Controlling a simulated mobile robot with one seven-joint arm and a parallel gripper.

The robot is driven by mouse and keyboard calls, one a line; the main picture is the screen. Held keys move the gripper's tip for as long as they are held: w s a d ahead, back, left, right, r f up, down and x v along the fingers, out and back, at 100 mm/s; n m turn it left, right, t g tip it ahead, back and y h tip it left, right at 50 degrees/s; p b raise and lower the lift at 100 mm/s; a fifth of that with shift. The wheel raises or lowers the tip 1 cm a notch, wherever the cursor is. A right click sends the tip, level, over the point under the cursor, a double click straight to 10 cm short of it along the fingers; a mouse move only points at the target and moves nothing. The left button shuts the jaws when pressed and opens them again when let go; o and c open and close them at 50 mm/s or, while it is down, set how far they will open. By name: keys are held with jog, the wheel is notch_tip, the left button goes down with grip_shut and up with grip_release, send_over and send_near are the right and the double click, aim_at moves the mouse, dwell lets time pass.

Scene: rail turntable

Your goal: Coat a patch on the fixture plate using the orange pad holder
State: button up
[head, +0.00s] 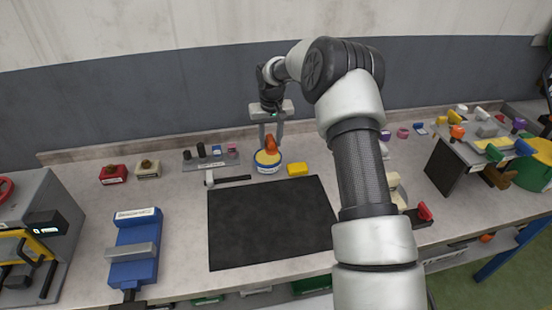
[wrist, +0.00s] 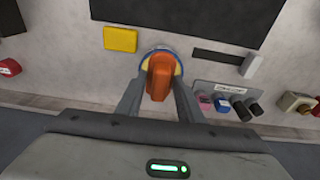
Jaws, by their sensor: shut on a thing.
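My gripper (head: 271,138) is shut on the orange pad holder (head: 271,147), near the back of the bench. In the wrist view the holder (wrist: 159,77) stands between my two fingers (wrist: 157,98). Its lower end is at a round, yellow-topped tub (head: 267,162) with a white and blue side. I cannot tell whether the pad touches the yellow inside. The tub's rim also shows behind the holder in the wrist view (wrist: 178,68). I cannot tell for certain which surface is the fixture plate; a grey plate with a yellow area (head: 494,148) lies at the far right.
A yellow block (head: 298,170) sits right of the tub. A hammer (head: 226,180) and a rack of dark cylinders (head: 209,160) are left of it. A black mat (head: 270,222) lies clear in front. A blue vise (head: 135,250) stands at the left.

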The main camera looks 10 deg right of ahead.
aim_at(268, 157)
jog(key=w, duration=0.3)
jog(key=shift+w+a, duration=0.2)
jog(key=shift+a, duration=0.05)
jog(key=shift+f+b, duration=1.35)
jog(key=shift+f, duration=1.6)
jog(key=shift+f+b, duration=0.55)
jog(key=shift+f, duration=0.05)
jog(key=shift+r, duration=0.1)
jog(key=shift+r+p, duration=1.6)
jog(key=shift+r, duration=1.95)
